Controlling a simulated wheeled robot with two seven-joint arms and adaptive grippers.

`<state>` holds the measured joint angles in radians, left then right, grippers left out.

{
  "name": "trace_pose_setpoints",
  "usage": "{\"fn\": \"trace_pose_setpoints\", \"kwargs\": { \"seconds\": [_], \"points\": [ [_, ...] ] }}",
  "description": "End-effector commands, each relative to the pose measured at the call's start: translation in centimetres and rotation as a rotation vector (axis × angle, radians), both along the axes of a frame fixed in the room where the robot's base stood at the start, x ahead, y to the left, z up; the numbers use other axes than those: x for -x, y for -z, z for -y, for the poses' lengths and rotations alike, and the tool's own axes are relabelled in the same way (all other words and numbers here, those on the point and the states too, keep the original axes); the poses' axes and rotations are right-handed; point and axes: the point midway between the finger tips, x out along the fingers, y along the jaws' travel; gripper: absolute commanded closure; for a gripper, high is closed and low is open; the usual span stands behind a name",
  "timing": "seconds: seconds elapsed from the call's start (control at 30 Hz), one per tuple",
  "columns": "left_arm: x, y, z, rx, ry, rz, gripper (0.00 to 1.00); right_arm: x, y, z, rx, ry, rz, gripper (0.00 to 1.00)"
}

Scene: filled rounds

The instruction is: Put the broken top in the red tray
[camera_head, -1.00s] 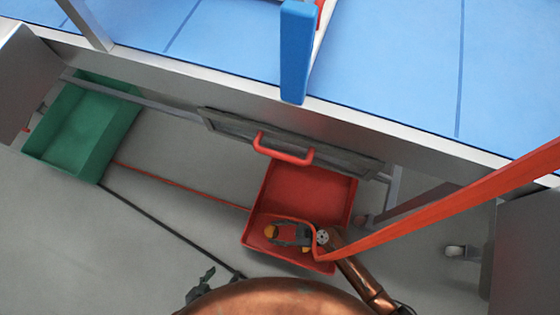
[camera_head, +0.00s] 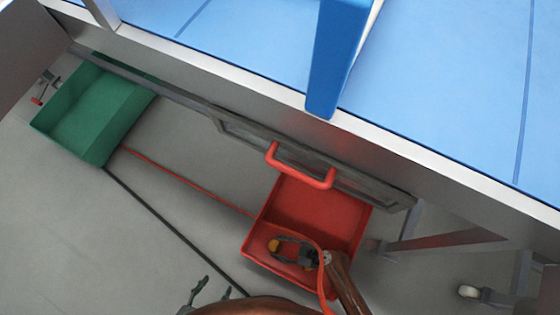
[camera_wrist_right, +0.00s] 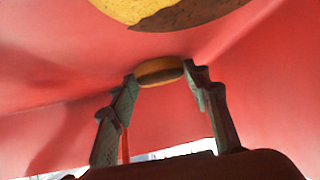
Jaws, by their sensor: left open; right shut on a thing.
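The red tray (camera_head: 352,228) stands low beside the blue-topped table. My right gripper (camera_head: 275,247) is inside its outline, shut on the broken top (camera_head: 273,244), a small orange-brown round piece. In the right wrist view the piece (camera_wrist_right: 159,71) is between the fingertips, with red tray surface (camera_wrist_right: 60,55) around it; whether it touches the tray I cannot tell. A larger yellow-and-brown piece (camera_wrist_right: 130,8) is cut off at the top of that view. My left gripper (camera_head: 214,287) is open and empty at the bottom edge of the head view.
A green tray (camera_head: 122,125) stands on the grey floor at the left. A red handle (camera_head: 300,167) is at the red tray's far side, by a grey-framed panel. The blue table (camera_head: 440,75) and its metal edge lie above. Red and dark lines cross the floor.

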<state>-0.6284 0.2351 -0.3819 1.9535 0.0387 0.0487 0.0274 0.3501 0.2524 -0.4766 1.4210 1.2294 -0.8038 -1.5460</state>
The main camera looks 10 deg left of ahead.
Motion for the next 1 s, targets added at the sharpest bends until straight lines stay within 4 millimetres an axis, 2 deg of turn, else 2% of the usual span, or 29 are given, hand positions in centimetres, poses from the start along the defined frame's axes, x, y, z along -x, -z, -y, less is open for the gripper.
{"fn": "trace_pose_setpoints", "kwargs": {
  "seconds": [0.23, 0.27, 0.5, 1.0],
  "points": [
    [-0.04, -0.07, 0.01, 0.000, 0.000, 0.000, 0.39, -0.03, 0.06, -0.01, 0.000, 0.000, 0.000, 0.67],
    [-0.03, -0.07, 0.01, 0.000, 0.000, 0.000, 0.39, -0.02, 0.03, -0.02, 0.000, 0.000, 0.000, 0.54],
    [-0.03, -0.06, -0.01, -0.001, -0.001, -0.001, 0.39, 0.00, 0.03, -0.03, 0.000, 0.000, 0.000, 0.39],
    [-0.01, -0.03, -0.04, 0.000, -0.001, -0.002, 0.39, 0.01, -0.05, -0.02, 0.000, 0.000, 0.000, 0.39]
  ]
}}
